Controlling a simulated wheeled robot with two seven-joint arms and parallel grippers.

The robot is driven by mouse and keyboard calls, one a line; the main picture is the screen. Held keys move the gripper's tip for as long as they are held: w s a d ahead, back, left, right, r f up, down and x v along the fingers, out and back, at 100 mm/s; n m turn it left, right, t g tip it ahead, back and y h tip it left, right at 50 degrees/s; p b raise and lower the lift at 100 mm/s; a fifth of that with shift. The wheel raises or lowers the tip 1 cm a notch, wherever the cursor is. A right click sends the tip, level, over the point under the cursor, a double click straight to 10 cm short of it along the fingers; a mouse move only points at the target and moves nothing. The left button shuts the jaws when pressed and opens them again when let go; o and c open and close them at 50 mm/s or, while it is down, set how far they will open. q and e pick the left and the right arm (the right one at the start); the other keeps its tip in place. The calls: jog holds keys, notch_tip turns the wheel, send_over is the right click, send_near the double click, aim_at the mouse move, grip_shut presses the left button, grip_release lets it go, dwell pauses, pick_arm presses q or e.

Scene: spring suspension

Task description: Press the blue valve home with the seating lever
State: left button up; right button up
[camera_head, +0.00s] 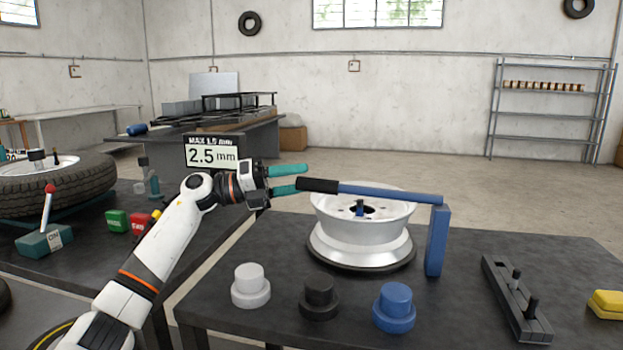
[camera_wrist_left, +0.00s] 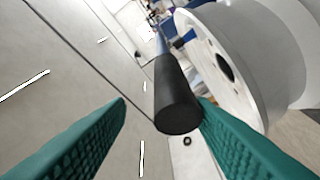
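The seating lever (camera_head: 390,192) is a blue bar with a black grip (camera_head: 318,186), hinged on a blue post (camera_head: 437,241) to the right. It runs roughly level above a silver wheel rim (camera_head: 360,246). A small blue piece, likely the blue valve (camera_head: 360,208), stands upright in the rim's middle under the bar. My left gripper (camera_head: 302,178) is at the grip's free end with its teal fingers apart. In the left wrist view the black grip (camera_wrist_left: 178,100) lies ahead between the fingertips, closer to the right finger; I cannot tell whether they touch. My right gripper is out of view.
White (camera_head: 250,286), black (camera_head: 319,298) and blue (camera_head: 394,308) stepped cylinders stand along the table's front. A dark slotted block (camera_head: 515,298) and a yellow item (camera_head: 607,304) are at right. A display (camera_head: 212,153) reads 2.5 mm, MAX 1.5 mm. A tyre (camera_head: 60,185) lies at left.

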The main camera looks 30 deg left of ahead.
pick_arm(q)
jog(key=v, duration=0.7)
jog(key=shift+s+a, duration=0.25)
jog(key=shift+a, duration=0.05)
jog(key=shift+f, duration=0.1)
dwell(0.4)
